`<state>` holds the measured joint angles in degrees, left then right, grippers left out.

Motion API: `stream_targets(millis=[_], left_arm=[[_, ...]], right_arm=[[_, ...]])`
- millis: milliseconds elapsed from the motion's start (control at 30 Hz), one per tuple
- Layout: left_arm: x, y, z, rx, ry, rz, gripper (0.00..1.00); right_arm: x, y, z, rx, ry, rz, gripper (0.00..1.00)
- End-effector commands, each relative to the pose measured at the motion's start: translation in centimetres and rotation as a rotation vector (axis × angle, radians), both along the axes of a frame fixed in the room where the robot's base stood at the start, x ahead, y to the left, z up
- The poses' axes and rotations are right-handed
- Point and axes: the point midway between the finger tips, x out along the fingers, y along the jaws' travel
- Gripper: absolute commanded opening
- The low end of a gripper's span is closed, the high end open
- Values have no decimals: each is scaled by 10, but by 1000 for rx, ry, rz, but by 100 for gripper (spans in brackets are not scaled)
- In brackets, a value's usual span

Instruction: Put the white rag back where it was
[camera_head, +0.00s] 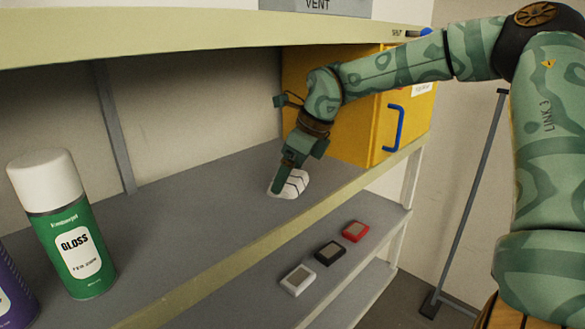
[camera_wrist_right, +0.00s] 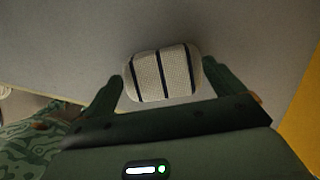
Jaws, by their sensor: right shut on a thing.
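The white rag (camera_head: 294,184) is a small, rounded white bundle with dark stripes. It is at the shelf surface, left of the yellow cabinet; I cannot tell whether it touches the shelf. My right gripper (camera_head: 284,179) reaches down to it from above and is shut on it. In the right wrist view the rag (camera_wrist_right: 163,74) sits between the two green fingers of the gripper (camera_wrist_right: 165,82). My left gripper is not in view.
The grey shelf (camera_head: 200,205) is clear between the rag and a green GLOSS spray can (camera_head: 70,235), with a purple can (camera_head: 15,290) at far left. A yellow cabinet (camera_head: 365,130) stands right. Below lie white (camera_head: 298,279), black (camera_head: 330,252) and red (camera_head: 356,231) devices.

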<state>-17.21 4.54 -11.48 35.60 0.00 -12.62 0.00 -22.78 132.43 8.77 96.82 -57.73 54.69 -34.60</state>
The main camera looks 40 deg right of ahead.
Motion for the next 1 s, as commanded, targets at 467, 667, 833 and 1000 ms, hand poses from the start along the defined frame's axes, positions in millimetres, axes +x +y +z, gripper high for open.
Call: stream_targets(millis=[467, 667, 833, 1000], left_arm=[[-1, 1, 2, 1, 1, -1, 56], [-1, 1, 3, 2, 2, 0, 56], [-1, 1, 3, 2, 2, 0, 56], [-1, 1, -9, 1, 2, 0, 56]], right_arm=[[-2, -2, -13, 1, 3, -3, 100], [-2, -2, -12, 1, 3, -3, 100], [-4, -3, -3, 1, -1, -4, 100], [-23, -12, 16, 4, -2, -3, 100]])
